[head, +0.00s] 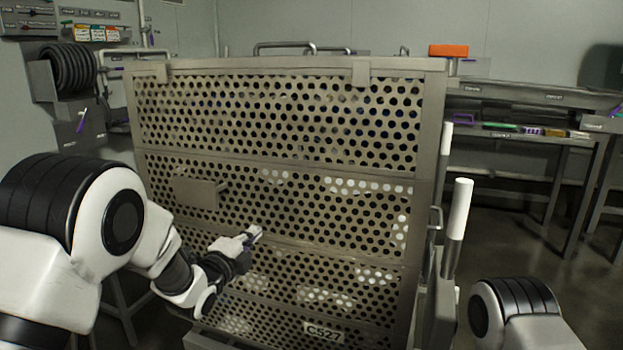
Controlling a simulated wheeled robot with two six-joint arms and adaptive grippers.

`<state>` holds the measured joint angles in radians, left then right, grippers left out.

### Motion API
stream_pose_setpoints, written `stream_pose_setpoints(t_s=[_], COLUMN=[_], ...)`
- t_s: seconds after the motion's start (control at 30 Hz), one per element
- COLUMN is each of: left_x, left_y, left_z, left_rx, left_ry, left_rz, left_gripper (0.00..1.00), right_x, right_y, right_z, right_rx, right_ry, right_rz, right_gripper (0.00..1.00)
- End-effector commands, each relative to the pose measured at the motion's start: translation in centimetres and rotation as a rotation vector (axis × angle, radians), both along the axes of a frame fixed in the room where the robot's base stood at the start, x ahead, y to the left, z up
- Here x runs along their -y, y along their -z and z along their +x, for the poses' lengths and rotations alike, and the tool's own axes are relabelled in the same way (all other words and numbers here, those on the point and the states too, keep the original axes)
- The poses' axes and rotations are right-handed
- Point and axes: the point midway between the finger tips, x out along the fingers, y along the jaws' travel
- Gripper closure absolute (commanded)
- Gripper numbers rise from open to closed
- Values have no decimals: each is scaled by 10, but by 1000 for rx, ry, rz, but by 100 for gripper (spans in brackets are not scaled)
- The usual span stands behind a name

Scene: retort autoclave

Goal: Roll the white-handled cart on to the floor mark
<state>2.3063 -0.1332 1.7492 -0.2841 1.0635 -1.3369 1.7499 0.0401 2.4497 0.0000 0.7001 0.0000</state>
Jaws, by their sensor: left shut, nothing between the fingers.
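The cart (436,190) fills the middle of the head view and carries a large perforated metal basket (288,166) with a label reading C527. A white handle (458,210) stands upright at its right side, and a second white handle (446,145) shows behind it. My left gripper (253,235) is shut and empty in front of the basket's perforated face, left of the white handles. I cannot tell whether it touches the face. My right gripper is out of view; only part of my right arm shows at lower right. The floor mark is not visible.
A steel bench (530,135) with small coloured items stands at the right, with dark open floor (510,240) before it. An orange block (448,51) shows behind the basket's top right corner. A coiled black hose (70,70) hangs at the left wall.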

Motion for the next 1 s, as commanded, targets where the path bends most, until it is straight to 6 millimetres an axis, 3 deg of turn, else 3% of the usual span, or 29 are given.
stream_pose_setpoints(t_s=[0.17, 0.53, 1.0], left_x=[2, 22, 21], left_y=[1, 1, 0], left_z=[4, 61, 59], left_rx=[-1, 2, 1], left_ry=[1, 0, 0], left_rz=[1, -1, 0], left_gripper=[100, 100, 100], right_x=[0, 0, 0], right_y=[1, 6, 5], right_z=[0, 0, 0], right_rx=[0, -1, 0], right_ry=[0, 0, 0], right_rz=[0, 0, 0], right_gripper=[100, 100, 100])
